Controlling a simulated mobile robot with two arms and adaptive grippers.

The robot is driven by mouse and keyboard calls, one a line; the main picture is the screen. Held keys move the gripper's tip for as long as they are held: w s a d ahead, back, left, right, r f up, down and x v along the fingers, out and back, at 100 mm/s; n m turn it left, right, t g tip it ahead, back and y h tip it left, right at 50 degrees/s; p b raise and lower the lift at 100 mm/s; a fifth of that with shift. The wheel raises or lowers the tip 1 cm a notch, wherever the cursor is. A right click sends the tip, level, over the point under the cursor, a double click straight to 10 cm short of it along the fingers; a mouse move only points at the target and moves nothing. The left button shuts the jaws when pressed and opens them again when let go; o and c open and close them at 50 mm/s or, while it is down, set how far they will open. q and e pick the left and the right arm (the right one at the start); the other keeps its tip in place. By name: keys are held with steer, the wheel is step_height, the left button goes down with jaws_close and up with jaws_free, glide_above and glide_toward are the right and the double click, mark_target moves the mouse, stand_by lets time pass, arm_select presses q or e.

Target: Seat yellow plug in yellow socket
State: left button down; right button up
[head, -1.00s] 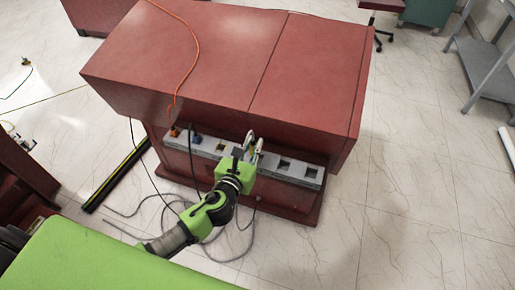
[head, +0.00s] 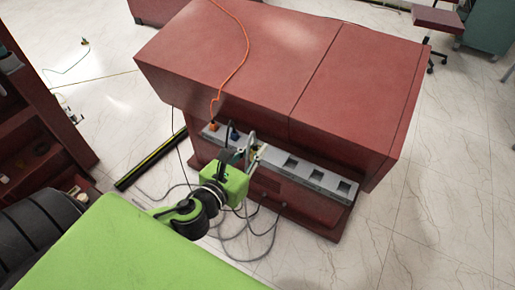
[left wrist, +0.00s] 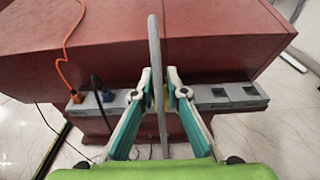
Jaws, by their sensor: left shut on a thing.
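My left gripper (head: 256,152) is at the front of the red cabinet, just above the grey socket strip (head: 268,166). Its fingers (left wrist: 160,88) are shut on the yellow plug (left wrist: 167,99), of which only a small yellow part shows between the fingertips. The plug's grey cable (left wrist: 155,50) arches up and runs down between the fingers. The yellow socket cannot be made out; the gripper and plug cover that part of the strip. Whether the plug touches the strip cannot be told. My right gripper is not in view.
An orange plug (head: 214,126) and a blue plug (head: 234,134) sit in the strip left of my gripper. Several empty square sockets (head: 317,174) lie to the right. The red cabinet (head: 290,70) overhangs the strip. Loose cables (head: 240,236) lie on the floor below.

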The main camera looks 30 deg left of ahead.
arm_select(q)
steer(key=w+a+f, duration=0.2)
steer(key=w+f, duration=0.1)
steer(key=w, duration=0.1)
steer(key=w+a+f+b, duration=0.1)
steer(key=w+a+f, duration=0.1)
steer(key=w+f, duration=0.1)
steer(key=w+a+f, duration=0.2)
steer(key=w+f, duration=0.1)
steer(key=w, duration=0.1)
steer(key=shift+w, duration=0.3)
steer(key=shift+w+f, duration=0.15)
steer(key=shift+f, duration=0.1)
steer(key=shift+w+a+f+b, duration=0.15)
steer(key=shift+f+b, duration=0.65)
steer(key=shift+f, duration=0.9)
steer(key=shift+f, duration=0.2)
steer(key=c, duration=2)
jaws_free()
steer(key=shift+r, duration=0.1)
